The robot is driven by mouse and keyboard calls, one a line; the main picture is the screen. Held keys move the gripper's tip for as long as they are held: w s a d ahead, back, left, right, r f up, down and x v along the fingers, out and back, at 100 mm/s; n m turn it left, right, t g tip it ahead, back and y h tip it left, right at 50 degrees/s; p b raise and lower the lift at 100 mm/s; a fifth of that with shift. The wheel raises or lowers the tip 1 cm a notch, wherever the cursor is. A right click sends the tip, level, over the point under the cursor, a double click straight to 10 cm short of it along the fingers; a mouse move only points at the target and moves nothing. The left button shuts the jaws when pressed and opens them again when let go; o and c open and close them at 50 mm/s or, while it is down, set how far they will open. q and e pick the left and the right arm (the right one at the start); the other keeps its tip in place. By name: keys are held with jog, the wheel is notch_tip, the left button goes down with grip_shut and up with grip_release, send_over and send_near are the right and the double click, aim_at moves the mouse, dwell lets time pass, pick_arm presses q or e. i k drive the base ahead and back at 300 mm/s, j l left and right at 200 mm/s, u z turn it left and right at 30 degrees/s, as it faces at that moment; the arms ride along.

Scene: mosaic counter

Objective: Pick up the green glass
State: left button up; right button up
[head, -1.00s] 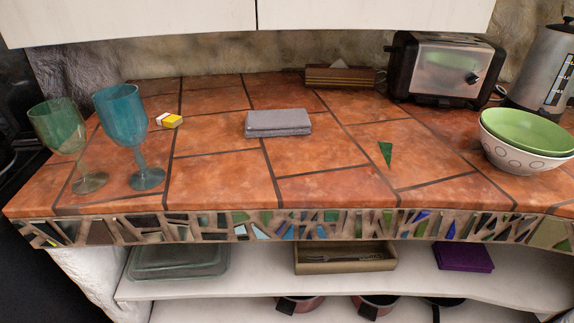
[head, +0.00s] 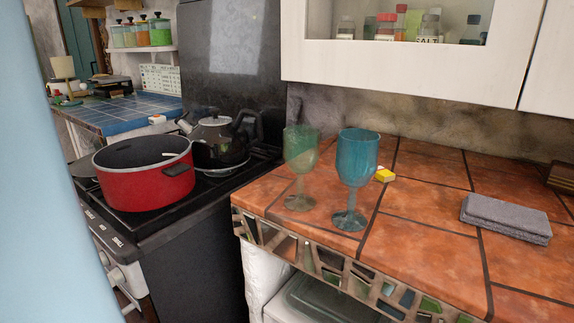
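The green glass (head: 301,152) is a see-through goblet with a stem and round foot. It stands upright near the left end of the tiled counter (head: 415,245). A blue goblet (head: 357,160) stands upright just to its right, close to it. Neither of my grippers is in the head view.
Left of the counter is a stove with a large red pot (head: 145,180) and a dark kettle (head: 218,140). A small yellow and white box (head: 385,175) lies behind the blue goblet. A folded grey cloth (head: 506,217) lies at the right. White cupboards (head: 420,65) hang above.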

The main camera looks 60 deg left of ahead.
aim_at(300, 144)
jog(key=u, duration=1.7)
jog(key=z, duration=1.2)
jog(key=k+j+z, duration=0.4)
jog(key=j, duration=0.2)
jog(key=k+j+z, duration=0.35)
jog(key=k+j, duration=0.05)
jog(key=j, duration=0.1)
